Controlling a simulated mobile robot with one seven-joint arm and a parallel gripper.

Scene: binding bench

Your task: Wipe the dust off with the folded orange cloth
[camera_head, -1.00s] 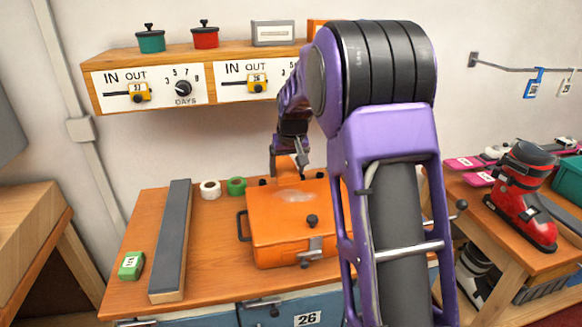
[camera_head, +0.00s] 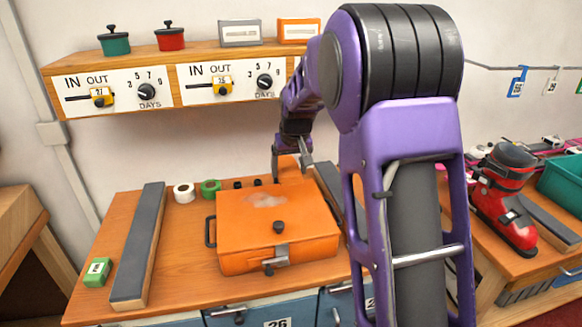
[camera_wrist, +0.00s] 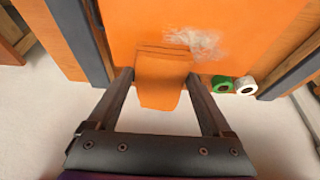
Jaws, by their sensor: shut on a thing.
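The folded orange cloth (camera_wrist: 160,80) is held between the two fingers of my gripper (camera_wrist: 160,78) in the wrist view. In the head view my gripper (camera_head: 290,160) is over the back right part of the orange box (camera_head: 315,240). A pale dust patch (camera_head: 266,200) lies on the box's lid, to the left of and nearer than the gripper. In the wrist view the dust (camera_wrist: 197,42) is just beyond the cloth and to its right. I cannot tell whether the cloth touches the lid.
A long grey-topped bar (camera_head: 138,245) and a green block (camera_head: 97,271) lie left on the bench. White (camera_head: 184,192) and green (camera_head: 210,188) tape rolls sit behind the box. A shelf (camera_head: 180,75) hangs above.

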